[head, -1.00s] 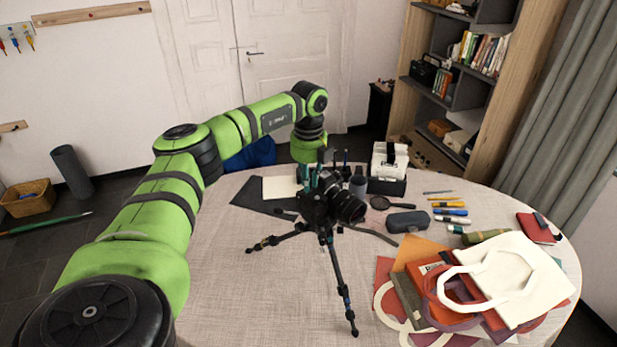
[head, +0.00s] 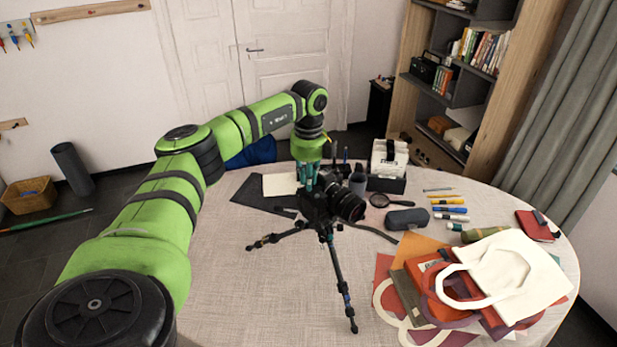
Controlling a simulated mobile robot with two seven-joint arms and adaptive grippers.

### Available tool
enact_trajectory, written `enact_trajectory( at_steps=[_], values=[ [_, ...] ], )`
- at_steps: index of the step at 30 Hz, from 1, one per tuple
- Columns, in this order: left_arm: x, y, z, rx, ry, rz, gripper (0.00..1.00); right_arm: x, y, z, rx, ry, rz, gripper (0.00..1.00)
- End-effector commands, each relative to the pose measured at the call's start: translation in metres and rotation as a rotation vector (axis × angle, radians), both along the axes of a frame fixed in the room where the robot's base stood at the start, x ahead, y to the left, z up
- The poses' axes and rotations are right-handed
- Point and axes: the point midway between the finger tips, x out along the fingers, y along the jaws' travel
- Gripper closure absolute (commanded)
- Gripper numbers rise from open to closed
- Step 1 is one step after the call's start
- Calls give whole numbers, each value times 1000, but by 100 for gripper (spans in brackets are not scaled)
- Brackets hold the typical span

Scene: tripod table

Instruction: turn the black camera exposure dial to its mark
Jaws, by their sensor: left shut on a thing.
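The black camera (head: 346,206) sits on a small black tripod (head: 335,265) that stands on the round table. Its lens faces right and toward me. My left arm reaches over from the left, and my left gripper (head: 307,186) points down at the top left of the camera. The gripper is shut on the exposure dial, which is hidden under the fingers. The dial's mark is too small to make out. My right gripper is not in view.
A magnifying glass (head: 379,200), a dark case (head: 407,218) and several pens lie to the right. Cloth bags (head: 520,265) cover the right front. The table's left front (head: 230,300) is clear.

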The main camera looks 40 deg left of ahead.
Motion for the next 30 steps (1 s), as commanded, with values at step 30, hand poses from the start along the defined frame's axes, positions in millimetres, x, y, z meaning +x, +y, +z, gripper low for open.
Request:
enact_trajectory(
  at_steps=[30],
  values=[
    [0,0,-1,2,-1,-260,72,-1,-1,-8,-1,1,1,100]
  ],
)
